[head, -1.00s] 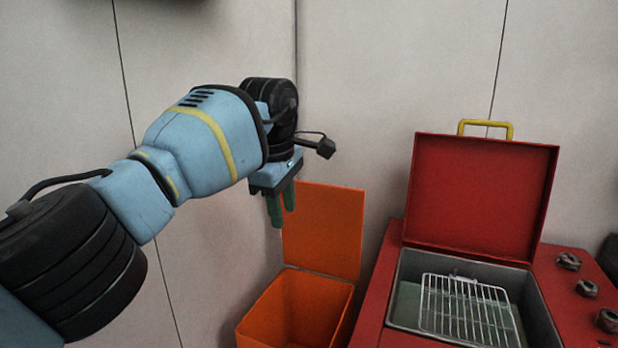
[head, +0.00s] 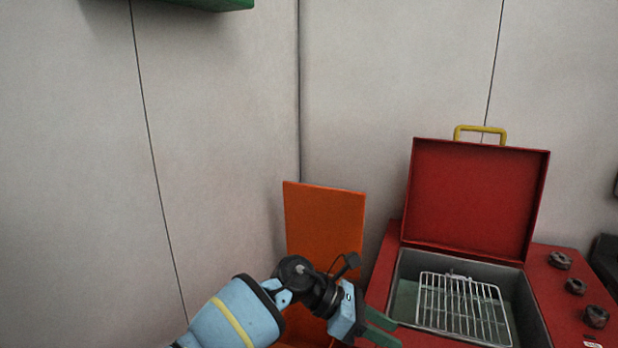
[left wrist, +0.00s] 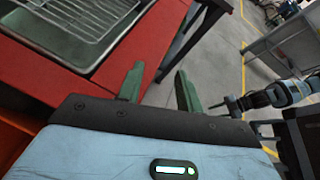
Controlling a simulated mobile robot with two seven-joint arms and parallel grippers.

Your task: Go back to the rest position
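My left gripper (head: 384,330) is low in the head view, in front of the orange bin's raised lid and beside the red tank's left edge. In the left wrist view its two green fingers (left wrist: 160,80) stand apart with nothing between them, so it is open and empty. A blue arm, seemingly my right one, shows small at the right of the left wrist view. Its gripper (left wrist: 228,105) is too small to read there.
The orange bin's lid (head: 325,222) stands open in the corner. The red tank (head: 378,292) has its red lid (head: 478,198) up, a wire rack (head: 462,308) inside and several dark nuts (head: 575,286) on its right rim. Floor shows beyond in the left wrist view.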

